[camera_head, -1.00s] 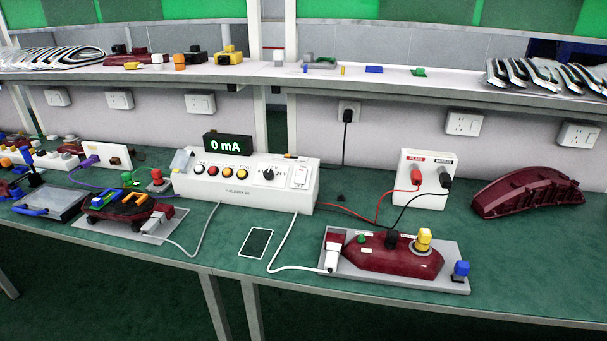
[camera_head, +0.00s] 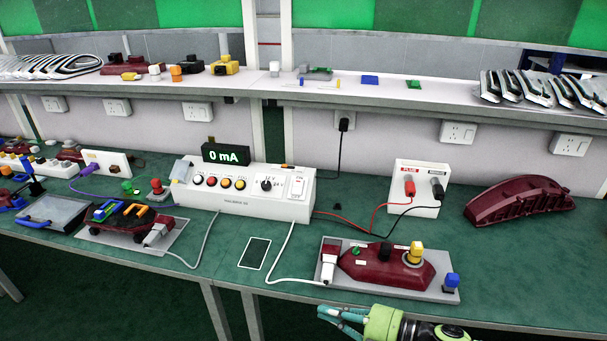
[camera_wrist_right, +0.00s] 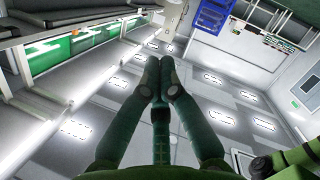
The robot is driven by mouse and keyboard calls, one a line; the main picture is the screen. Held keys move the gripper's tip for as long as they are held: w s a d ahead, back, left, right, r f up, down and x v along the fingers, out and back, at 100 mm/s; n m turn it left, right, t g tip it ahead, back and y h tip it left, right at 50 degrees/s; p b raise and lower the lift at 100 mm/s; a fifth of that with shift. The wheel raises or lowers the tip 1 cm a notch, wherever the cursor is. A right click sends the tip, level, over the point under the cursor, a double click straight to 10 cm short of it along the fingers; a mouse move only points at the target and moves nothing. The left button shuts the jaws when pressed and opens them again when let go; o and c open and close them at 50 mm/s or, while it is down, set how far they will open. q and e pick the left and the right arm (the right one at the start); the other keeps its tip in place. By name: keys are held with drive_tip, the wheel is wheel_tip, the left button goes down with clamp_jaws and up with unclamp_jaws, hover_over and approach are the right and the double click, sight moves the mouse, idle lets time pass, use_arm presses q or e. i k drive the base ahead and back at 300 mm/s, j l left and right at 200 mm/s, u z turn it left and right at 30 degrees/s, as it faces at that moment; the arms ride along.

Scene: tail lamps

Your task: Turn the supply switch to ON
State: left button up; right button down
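The white supply box (camera_head: 240,203) stands on the green bench, with a row of round buttons and a rotary knob (camera_head: 266,185). A small white rocker switch (camera_head: 298,186) sits at the right of its panel; its lettering is too small to read. The display (camera_head: 226,154) above the box reads 0 mA. My right gripper (camera_head: 328,316) is at the bottom edge of the head view, in front of the bench and well away from the box. My left gripper is out of view.
A grey plate with a dark red lamp (camera_head: 385,266) lies at the bench front, between my right gripper and the box. A white PLUS/MINUS terminal box (camera_head: 418,187) with cables stands behind it. Another lamp fixture (camera_head: 127,222) is on the left. A shelf (camera_head: 320,95) runs above.

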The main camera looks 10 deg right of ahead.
sight(298, 184)
drive_tip(key=i+l, duration=0.15)
drive_tip(key=i, duration=0.35)
drive_tip(key=i+l, duration=0.15)
drive_tip(key=i, duration=0.3)
drive_tip(key=i+l, duration=0.15)
drive_tip(key=i, duration=0.35)
